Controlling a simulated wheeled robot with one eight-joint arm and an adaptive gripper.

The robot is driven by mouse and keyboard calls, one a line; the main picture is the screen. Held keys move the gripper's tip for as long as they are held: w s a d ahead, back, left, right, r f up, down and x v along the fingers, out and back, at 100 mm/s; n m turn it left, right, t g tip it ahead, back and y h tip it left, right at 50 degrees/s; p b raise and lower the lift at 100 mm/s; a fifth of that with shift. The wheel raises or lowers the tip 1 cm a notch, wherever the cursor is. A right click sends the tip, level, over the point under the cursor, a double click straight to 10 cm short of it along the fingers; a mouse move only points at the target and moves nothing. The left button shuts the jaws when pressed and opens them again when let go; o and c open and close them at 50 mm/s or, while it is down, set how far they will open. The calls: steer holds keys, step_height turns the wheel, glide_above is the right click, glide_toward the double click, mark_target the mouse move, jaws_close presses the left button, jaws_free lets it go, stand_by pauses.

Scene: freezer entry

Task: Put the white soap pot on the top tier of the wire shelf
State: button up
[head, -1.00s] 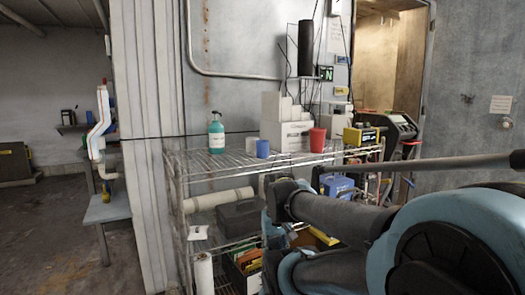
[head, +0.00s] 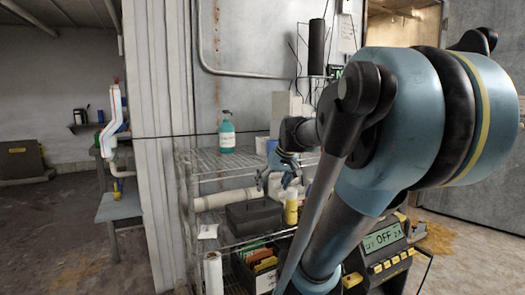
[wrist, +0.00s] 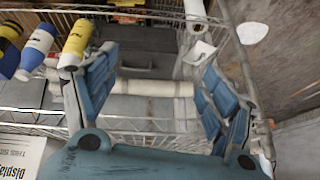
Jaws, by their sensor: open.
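The wire shelf's top tier (head: 205,165) is in the middle of the head view. A teal pump bottle (head: 227,133) stands at the back left of the top tier. My gripper (head: 279,187) is at the front of the shelf, near top-tier height, right of the bottle. In the wrist view my gripper (wrist: 152,68) is open, with nothing held between its spread fingers. The dark case and pale pipe show beyond them. My arm hides the right part of the shelf.
A dark case (head: 253,216), pale pipe (head: 224,199) and yellow bottle (head: 291,207) are below the top tier. White-and-blue (wrist: 36,50) and yellow-and-white (wrist: 75,43) bottles are left of the fingers. A white box (head: 288,104) stands behind my arm. Floor is clear left.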

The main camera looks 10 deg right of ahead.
steer(key=w+d+r+t, duration=0.2)
steer(key=w+r, duration=0.7)
steer(key=w, duration=0.4)
steer(key=n+t+y, duration=0.1)
steer(key=t, duration=0.2)
glide_toward(262, 142)
step_height(262, 142, up, 4)
steer(key=s+d, duration=0.1)
steer(key=d, duration=0.1)
steer(key=x, duration=1.1)
steer(key=shift+s+f, duration=0.1)
steer(key=shift+s+f+x, duration=0.1)
steer(key=shift+f+x, duration=0.05)
steer(key=shift+x, duration=1.25)
steer(key=shift+s+f+x, duration=0.15)
steer(key=shift+f+x, duration=0.05)
steer(key=shift+x, duration=1.15)
steer(key=shift+d, duration=0.1)
steer(key=c, duration=1.2)
steer(key=shift+c, duration=0.2)
